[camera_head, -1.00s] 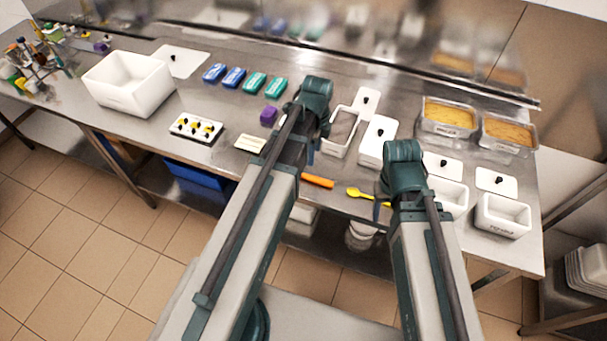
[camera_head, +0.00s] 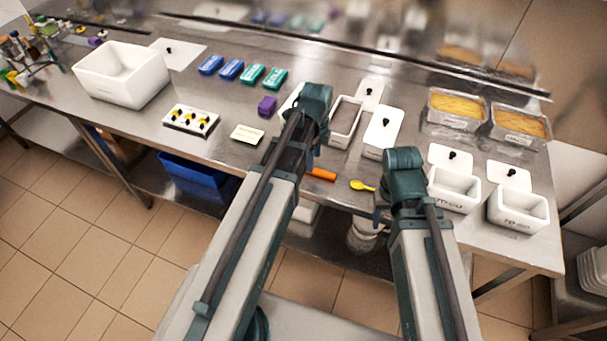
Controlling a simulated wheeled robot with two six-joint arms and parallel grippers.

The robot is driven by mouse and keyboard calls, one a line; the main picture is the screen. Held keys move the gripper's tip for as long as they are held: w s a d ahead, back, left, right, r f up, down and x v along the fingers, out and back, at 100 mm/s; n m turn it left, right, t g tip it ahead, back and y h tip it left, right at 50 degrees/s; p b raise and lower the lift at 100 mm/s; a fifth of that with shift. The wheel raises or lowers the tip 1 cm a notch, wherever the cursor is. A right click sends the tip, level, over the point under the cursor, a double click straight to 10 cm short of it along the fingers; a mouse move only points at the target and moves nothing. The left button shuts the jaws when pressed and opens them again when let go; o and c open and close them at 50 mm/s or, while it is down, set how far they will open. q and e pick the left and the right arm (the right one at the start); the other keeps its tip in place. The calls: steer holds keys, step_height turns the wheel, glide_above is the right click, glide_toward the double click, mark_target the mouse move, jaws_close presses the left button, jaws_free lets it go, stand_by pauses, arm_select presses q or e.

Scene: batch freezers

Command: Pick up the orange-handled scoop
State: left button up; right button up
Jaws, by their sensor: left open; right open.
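The orange handle of the scoop (camera_head: 321,174) lies at the front edge of the steel table in the head view. Its left end and the scoop's head are hidden behind my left arm. My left gripper (camera_head: 311,157) points down just above and left of the handle, mostly hidden by its own wrist. It is open, and I cannot tell whether it touches the scoop. A yellow spoon (camera_head: 361,185) lies to the right of the handle. My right gripper (camera_head: 380,213) is open and empty at the table's front edge, right of the yellow spoon, largely hidden by its wrist.
White containers (camera_head: 344,120) stand behind the scoop, with more white tubs (camera_head: 453,189) to the right. Metal pans of yellow food (camera_head: 456,106) stand at the back right. A purple block (camera_head: 267,106) and a pale card (camera_head: 247,134) lie left of my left arm.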

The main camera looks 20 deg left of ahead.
arm_select(q)
steer(key=shift+f, duration=0.3)
steer(key=f+b, duration=0.5)
steer(key=shift+w, duration=0.3)
jaws_close()
